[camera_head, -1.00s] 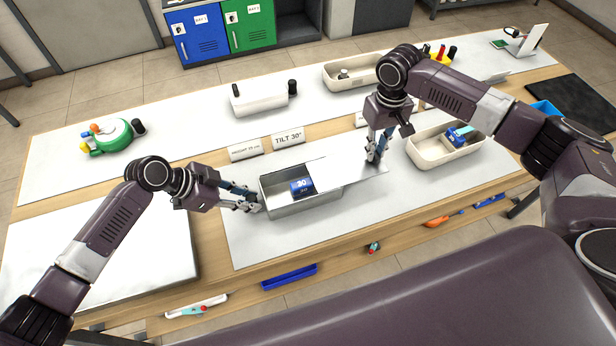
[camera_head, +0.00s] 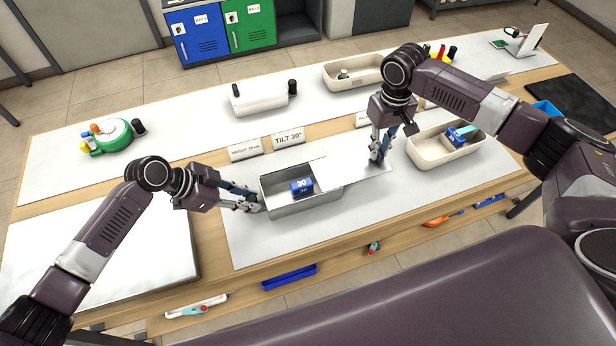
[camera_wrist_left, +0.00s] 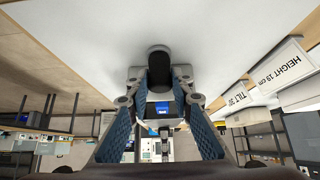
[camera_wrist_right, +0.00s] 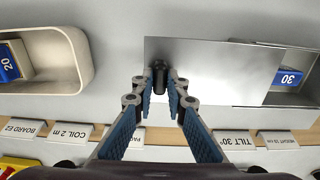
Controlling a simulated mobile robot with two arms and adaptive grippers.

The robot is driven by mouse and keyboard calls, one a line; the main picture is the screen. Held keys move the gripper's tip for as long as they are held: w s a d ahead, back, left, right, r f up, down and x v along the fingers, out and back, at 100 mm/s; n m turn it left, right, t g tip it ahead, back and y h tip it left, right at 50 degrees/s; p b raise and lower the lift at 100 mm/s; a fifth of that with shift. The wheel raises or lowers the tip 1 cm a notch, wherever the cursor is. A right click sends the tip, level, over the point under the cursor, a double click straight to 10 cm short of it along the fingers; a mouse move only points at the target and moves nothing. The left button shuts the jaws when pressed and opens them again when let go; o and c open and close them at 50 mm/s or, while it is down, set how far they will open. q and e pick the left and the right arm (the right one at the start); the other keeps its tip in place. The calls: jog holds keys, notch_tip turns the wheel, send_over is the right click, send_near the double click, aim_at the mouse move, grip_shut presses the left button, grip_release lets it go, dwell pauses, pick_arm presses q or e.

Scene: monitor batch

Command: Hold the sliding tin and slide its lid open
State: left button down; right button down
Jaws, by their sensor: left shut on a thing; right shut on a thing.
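The open grey metal tin (camera_head: 312,207) sits on the white mat in the middle of the bench. A blue box marked 30 (camera_head: 301,187) shows inside it, and in the right wrist view (camera_wrist_right: 287,77). The flat metal lid (camera_head: 352,174) is slid well to the right, overlapping only the tin's right part. My right gripper (camera_head: 379,157) is shut on the lid's dark knob (camera_wrist_right: 159,72). My left gripper (camera_head: 253,206) is shut on the tin at its left end, where a dark grip (camera_wrist_left: 158,66) shows between the fingers.
A cream tray with a blue box (camera_head: 443,150) stands close right of the lid. Label cards (camera_head: 289,140) stand behind the tin. A closed cream container (camera_head: 259,101) and another tray (camera_head: 352,76) are further back. The mat before the tin is clear.

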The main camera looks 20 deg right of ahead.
jog(key=shift+d, duration=0.2)
jog(key=c, duration=1.8)
grip_release()
jog(key=shift+a, duration=0.1)
jog(key=shift+c, duration=0.2)
jog(key=shift+r, duration=0.1)
notch_tip(320, 180, up, 12)
